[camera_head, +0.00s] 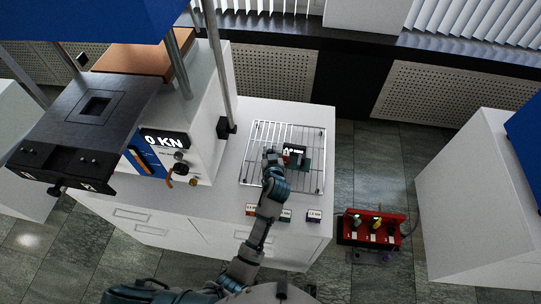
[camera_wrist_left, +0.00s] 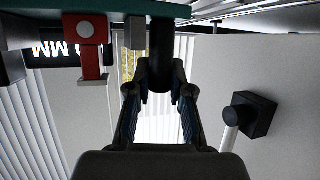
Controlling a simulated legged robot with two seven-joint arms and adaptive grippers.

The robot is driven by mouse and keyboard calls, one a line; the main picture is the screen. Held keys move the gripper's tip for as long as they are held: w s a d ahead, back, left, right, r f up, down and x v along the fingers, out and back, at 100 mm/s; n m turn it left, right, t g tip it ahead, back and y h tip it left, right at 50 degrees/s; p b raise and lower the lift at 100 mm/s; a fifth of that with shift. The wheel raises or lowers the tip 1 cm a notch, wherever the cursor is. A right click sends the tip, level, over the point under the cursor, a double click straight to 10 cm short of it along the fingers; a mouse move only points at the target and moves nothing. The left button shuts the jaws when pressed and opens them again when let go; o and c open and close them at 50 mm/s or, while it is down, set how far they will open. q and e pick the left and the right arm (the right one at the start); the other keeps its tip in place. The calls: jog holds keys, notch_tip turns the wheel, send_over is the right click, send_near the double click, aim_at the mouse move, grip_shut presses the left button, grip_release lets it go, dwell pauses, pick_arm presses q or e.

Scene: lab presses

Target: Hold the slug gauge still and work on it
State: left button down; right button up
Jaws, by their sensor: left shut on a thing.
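The slug gauge (camera_head: 303,163), a small dark teal device with a black display, stands on the wire rack (camera_head: 250,172) on the white cabinet top. My left gripper (camera_head: 271,157) reaches it from its left side in the head view and partly covers it. In the left wrist view the gauge (camera_wrist_left: 190,12) appears at the top, with a teal plate, a red part with a white button and a display showing MM. There the left gripper (camera_wrist_left: 160,98) is shut on its dark post, one finger on each side. My right gripper is not in view.
A press (camera_head: 200,120) with a display reading KN stands left of the rack. Several small labelled blocks (camera_head: 314,215) lie along the cabinet's front edge. A red holder (camera_head: 350,236) with numbered places stands right of the cabinet. The counter right of the rack is narrow.

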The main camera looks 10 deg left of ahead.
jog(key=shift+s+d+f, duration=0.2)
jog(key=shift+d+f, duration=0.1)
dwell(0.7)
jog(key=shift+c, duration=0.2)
